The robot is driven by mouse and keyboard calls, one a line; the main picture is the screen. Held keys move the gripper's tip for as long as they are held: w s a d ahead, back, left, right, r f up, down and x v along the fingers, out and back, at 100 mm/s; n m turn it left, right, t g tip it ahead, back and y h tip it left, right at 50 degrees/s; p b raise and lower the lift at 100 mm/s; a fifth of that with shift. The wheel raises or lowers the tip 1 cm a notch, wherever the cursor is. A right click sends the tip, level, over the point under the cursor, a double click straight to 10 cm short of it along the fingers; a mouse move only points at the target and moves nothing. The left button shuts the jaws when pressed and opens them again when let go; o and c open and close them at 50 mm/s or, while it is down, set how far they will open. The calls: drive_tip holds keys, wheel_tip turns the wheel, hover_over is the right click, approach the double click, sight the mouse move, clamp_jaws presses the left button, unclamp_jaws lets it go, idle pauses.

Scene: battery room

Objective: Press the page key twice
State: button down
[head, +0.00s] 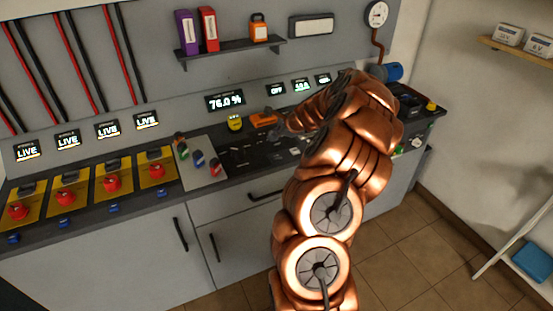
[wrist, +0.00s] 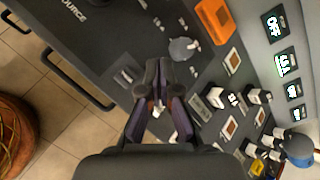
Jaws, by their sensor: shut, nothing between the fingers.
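My gripper (head: 279,129) hangs over the dark console (head: 236,158) in the middle of the bench, partly hidden by my copper arm in the head view. In the wrist view my gripper (wrist: 162,72) is shut and empty, its dark fingers over the console top. Black-and-white switches (wrist: 232,98) sit to the right of the fingers there. I cannot make out which control is the page key; its label is too small to read, and my fingers hide part of the panel. Contact between the fingertips and the panel cannot be told.
Several red knobs (head: 68,198) on yellow plates line the left bench. A display reading 76.0 % (head: 226,101) is above. A shelf (head: 232,48) holds binders.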

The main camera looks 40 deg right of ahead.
drive_tip(key=shift+s+a+r+b, duration=0.1)
drive_tip(key=shift+r+b, duration=0.6)
drive_tip(key=shift+b, duration=0.5)
drive_tip(key=shift+a+b, duration=0.15)
drive_tip(key=shift+b, duration=0.45)
drive_tip(key=shift+f, duration=0.1)
drive_tip(key=b, duration=0.7)
hover_over(277, 157)
wheel_tip(277, 157, down, 7)
drive_tip(key=shift+r, duration=0.15)
drive_tip(key=shift+f+b, duration=0.5)
drive_tip(key=shift+f, duration=0.45)
drive_tip(key=shift+f, duration=0.2)
drive_tip(key=shift+f, duration=0.25)
